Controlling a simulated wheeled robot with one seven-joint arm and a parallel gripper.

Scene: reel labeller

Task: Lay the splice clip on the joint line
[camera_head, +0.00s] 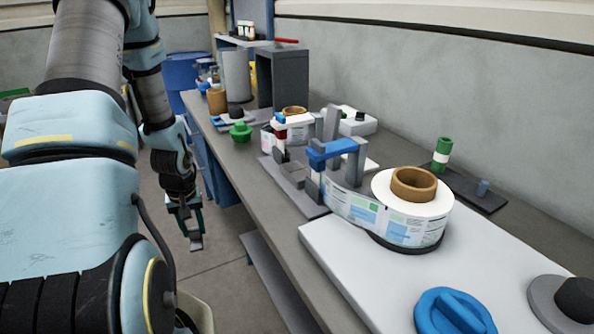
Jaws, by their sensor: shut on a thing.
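My gripper (194,238) hangs at the left of the bench, over the floor and apart from the bench edge. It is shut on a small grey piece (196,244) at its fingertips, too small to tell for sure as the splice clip. The label web (352,207) runs from the large reel (413,215) with a brown core toward the grey labeller stand (290,185) with a blue bridge (331,150). The joint line cannot be made out; part of the web is hidden behind the stand's blocks.
The bench (262,214) runs away to the back. A blue knob (452,312) and a grey disc (565,297) sit at the front right. A green knob (240,132) and a dark cabinet (283,77) stand further back. The white plate's (345,262) front left is clear.

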